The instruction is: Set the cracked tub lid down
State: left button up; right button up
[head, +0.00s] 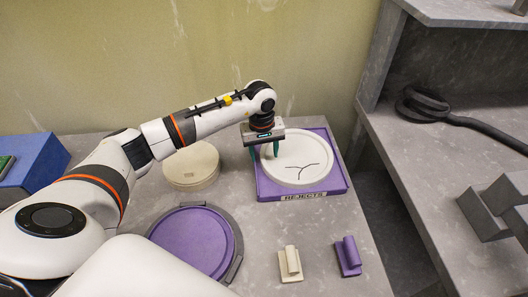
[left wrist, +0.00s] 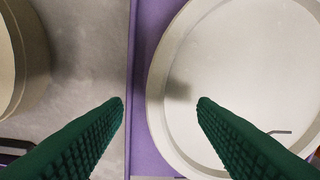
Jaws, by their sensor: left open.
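The cracked tub lid (head: 312,172) is a round white lid with a dark branching crack. It lies flat in the purple tray (head: 335,188) marked REJECTS; in the left wrist view the lid (left wrist: 240,60) fills the right side. My left gripper (head: 263,154) is open above the lid's left edge. In the left wrist view its green fingers (left wrist: 161,102) stand apart, one over the lid and one outside its rim, near the tray's edge (left wrist: 131,60). Whether the fingers touch the lid is unclear. My right gripper is out of view.
A cream round tub or lid (head: 191,167) stands left of the tray. A purple round lid (head: 195,242) lies in front on a grey holder. A cream block (head: 290,264) and a purple block (head: 348,256) stand near the front. A blue box (head: 30,165) is far left.

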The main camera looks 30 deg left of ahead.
pick_arm(q)
notch_tip(320, 180, up, 7)
jog(key=p, duration=0.3)
jog(key=shift+f, duration=0.1)
dwell(0.7)
